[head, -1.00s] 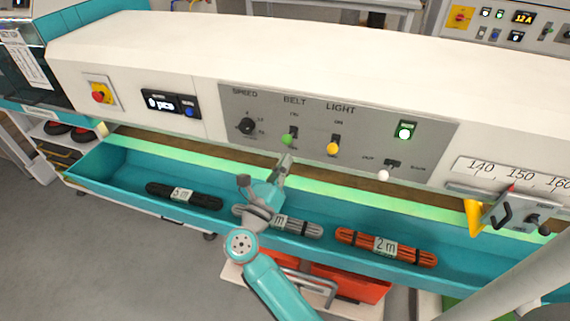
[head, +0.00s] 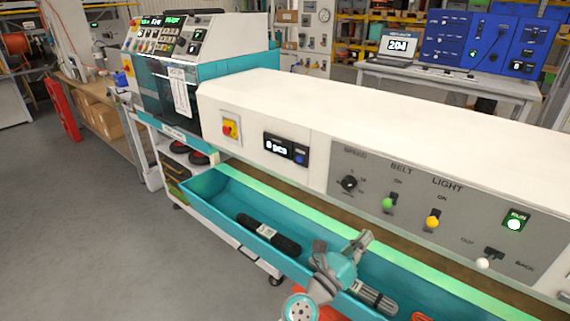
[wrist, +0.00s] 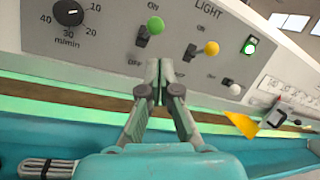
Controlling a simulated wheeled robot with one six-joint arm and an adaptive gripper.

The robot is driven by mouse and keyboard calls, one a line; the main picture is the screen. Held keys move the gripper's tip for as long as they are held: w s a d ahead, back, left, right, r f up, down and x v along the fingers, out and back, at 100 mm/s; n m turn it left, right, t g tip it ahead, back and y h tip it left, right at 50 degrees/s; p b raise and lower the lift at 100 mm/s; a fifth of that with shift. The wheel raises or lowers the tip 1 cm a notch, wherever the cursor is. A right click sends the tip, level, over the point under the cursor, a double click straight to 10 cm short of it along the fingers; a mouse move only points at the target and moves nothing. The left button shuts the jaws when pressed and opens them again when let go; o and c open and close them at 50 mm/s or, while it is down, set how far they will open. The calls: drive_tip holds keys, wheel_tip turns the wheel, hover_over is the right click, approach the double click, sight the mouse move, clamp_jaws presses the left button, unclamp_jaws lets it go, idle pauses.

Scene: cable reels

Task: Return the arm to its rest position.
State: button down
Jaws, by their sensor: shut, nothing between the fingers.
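My gripper (head: 362,241) is in front of the white machine's control panel (head: 430,215), at its lower edge and below the green-knobbed belt switch (head: 388,203). In the wrist view its two fingers (wrist: 158,78) are together with nothing between them. They appear just below the green knob (wrist: 155,26); I cannot tell whether they touch the panel. My arm reaches over the teal trough (head: 213,190) and partly hides the grey cable bundle (head: 376,297) lying in it.
A black cable bundle (head: 268,234) lies in the trough, left of my arm. An orange bundle (head: 421,316) shows at the bottom edge. The yellow light switch (head: 432,221) and a white-knobbed switch (head: 483,263) are to the right. Open grey floor (head: 110,240) lies at left.

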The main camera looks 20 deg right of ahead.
drive_tip(key=s+a+f+m+t+y, duration=0.2)
drive_tip(key=s+a+m+y, duration=0.3)
drive_tip(key=s+m, duration=0.4)
drive_tip(key=s+a+f+m+t+y, duration=0.2)
drive_tip(key=s+a+f+m+y, duration=0.3)
drive_tip(key=s, duration=1.2)
drive_tip(key=s+a+f+m+t+y, duration=0.2)
drive_tip(key=s+a+f+m+y, duration=0.2)
drive_tip(key=s+m+y, duration=0.5)
drive_tip(key=shift+s+a+f+m, duration=0.25)
drive_tip(key=shift+s+a+m, duration=0.55)
drive_tip(key=shift+s+m, duration=1.35)
